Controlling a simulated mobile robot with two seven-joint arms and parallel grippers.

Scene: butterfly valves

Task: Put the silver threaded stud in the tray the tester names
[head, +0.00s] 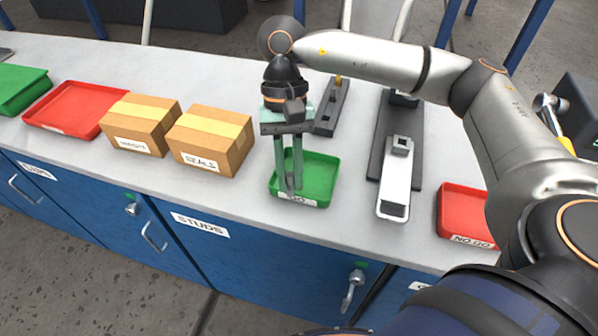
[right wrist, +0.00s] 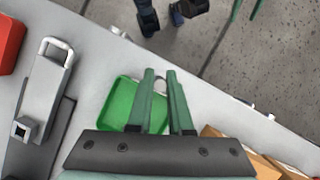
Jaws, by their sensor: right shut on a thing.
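My right gripper (head: 290,187) points down over the green tray labelled GO (head: 321,170), its fingertips at the tray's front part. The fingers are shut on a small silver piece, the threaded stud (head: 291,181), mostly hidden between them. In the right wrist view the fingertips (right wrist: 160,78) have a grey rounded bit (right wrist: 160,86) between them, beside the green tray (right wrist: 118,104). I cannot tell whether the stud touches the tray floor. A red tray labelled NO GO (head: 463,212) stands to the right. My left gripper is not in view.
Between the trays stands a dark fixture with a silver plate (head: 396,180). A slim dark block (head: 333,108) with a brass-coloured pin is behind the green tray. Two cardboard boxes, one marked SEALS (head: 210,140), are to the left. A red tray (head: 70,106) lies further left.

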